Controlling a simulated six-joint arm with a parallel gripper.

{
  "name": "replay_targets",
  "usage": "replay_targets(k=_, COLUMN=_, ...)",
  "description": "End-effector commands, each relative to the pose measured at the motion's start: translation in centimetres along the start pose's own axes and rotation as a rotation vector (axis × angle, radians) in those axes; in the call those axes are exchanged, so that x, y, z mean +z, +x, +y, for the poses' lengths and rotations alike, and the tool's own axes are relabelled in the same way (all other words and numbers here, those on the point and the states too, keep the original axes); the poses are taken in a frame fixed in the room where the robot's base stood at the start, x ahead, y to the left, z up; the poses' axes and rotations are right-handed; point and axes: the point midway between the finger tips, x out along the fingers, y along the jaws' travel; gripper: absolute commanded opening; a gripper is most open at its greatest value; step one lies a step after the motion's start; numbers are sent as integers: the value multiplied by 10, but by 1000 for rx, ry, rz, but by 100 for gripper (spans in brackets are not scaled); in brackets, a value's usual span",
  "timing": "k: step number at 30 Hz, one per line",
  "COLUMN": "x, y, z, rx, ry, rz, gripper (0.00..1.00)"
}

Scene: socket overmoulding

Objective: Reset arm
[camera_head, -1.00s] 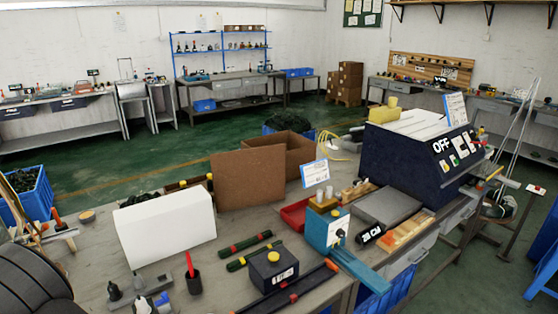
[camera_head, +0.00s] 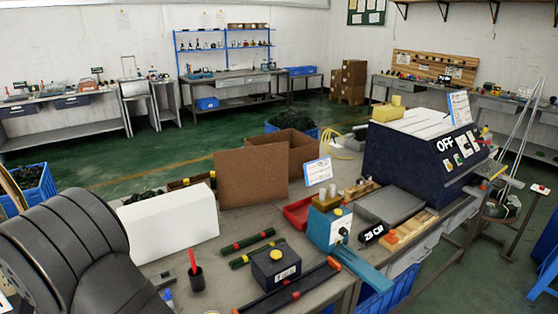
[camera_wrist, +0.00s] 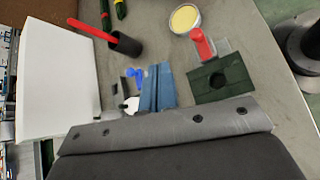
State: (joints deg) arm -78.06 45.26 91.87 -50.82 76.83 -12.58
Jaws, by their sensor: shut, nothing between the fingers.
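My gripper (camera_wrist: 165,130) shows in the wrist view as a grey body with small dark holes across the bottom; its fingertips are not clearly seen. It is shut and holds nothing. Below the camera are a black cup with a red stick (camera_wrist: 124,44), a blue ribbed block (camera_wrist: 158,90), a dark green plate with a hole (camera_wrist: 220,84) and a red-handled tool (camera_wrist: 202,46). In the head view my dark grey, ribbed arm fills the lower left and hides part of the bench there.
A white block (camera_head: 170,225) and a brown board (camera_head: 251,176) stand on the bench. The floor behind is mostly clear.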

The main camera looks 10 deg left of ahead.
Motion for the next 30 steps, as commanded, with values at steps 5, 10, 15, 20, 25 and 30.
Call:
replay_targets(k=5, x=9, y=4, z=12, rx=-138, ry=176, rz=56, gripper=0)
replay_targets(k=10, x=17, y=5, z=25, rx=-266, ry=342, rz=111, gripper=0)
replay_targets(k=15, x=24, y=3, z=41, rx=-392, ry=507, rz=166, gripper=0)
replay_targets(k=20, x=33, y=-1, z=58, rx=-510, ry=661, rz=218, gripper=0)
replay_targets(k=25, x=43, y=-7, z=79, rx=-633, ry=822, rz=277, gripper=0)
replay_targets(k=30, x=56, y=-14, z=104, rx=-753, ry=980, rz=338, gripper=0)
